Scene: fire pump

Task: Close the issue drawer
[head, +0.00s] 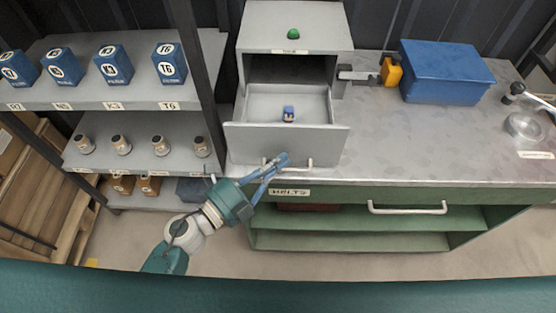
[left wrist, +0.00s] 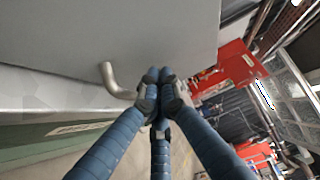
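The issue drawer (head: 250,141) is pulled out of a grey cabinet (head: 292,25) on the bench. A small blue block with a white mark (head: 288,114) stands inside it. The drawer's bar handle (head: 303,166) is on the lower front; it also shows in the left wrist view (left wrist: 115,84). My left gripper (head: 281,161) is at the left part of this handle. My right gripper is not in view.
The green bench (head: 350,194) has its own handle (head: 407,210) below the top. A blue box (head: 445,75) and a yellow-orange part (head: 391,73) stand to the right. Shelves (head: 130,95) with blue boxes are at left.

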